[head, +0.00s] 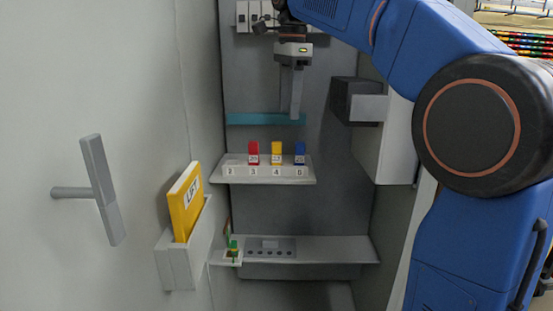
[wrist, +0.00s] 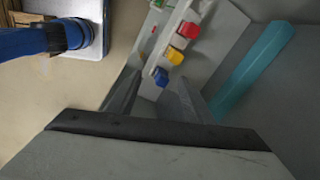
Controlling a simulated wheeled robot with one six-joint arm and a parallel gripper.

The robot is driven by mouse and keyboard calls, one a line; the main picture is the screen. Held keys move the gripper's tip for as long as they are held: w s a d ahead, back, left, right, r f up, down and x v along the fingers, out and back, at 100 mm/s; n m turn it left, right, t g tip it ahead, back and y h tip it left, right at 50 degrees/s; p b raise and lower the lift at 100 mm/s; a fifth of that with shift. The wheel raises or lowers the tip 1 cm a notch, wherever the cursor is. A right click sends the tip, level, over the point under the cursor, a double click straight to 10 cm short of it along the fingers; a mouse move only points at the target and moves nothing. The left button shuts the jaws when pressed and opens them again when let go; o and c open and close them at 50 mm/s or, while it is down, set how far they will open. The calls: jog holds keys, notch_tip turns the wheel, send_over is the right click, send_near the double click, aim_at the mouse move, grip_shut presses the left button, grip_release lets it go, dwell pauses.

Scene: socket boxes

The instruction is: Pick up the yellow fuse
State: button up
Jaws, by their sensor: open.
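The yellow fuse (head: 276,148) stands upright on a light shelf (head: 235,175), between a red fuse (head: 252,148) and a blue fuse (head: 299,148). In the wrist view the yellow fuse (wrist: 175,58) shows beyond the fingers, between the red fuse (wrist: 187,31) and the blue fuse (wrist: 162,75). My gripper (head: 291,112) hangs above the shelf and ends a little above the fuses, apart from them. In the wrist view my gripper (wrist: 153,98) has its fingers spread with nothing between them.
A teal bar (head: 262,119) runs above the shelf, behind the fingers. A dark grey box (head: 352,100) sticks out at the right. A lower shelf (head: 330,250) holds a small green item (head: 233,247). A yellow LIFT folder (head: 186,203) sits in a holder on the left door.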

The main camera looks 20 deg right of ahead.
aim_at(277, 142)
jog(key=w+a+r+m, duration=0.2)
jog(key=w+r+m, duration=0.1)
jog(key=w+m, duration=0.15)
jog(key=shift+n+g, duration=0.25)
jog(key=shift+g, duration=0.15)
jog(key=f, duration=1.1)
jog(key=shift+w+d+f, duration=0.1)
jog(key=shift+w+f, duration=0.2)
jog(key=shift+s+f, duration=0.2)
jog(key=shift+f, duration=1.15)
jog(key=shift+s+f, duration=0.15)
jog(key=shift+f, duration=1.2)
jog(key=shift+c, duration=0.6)
jog(key=c, duration=1)
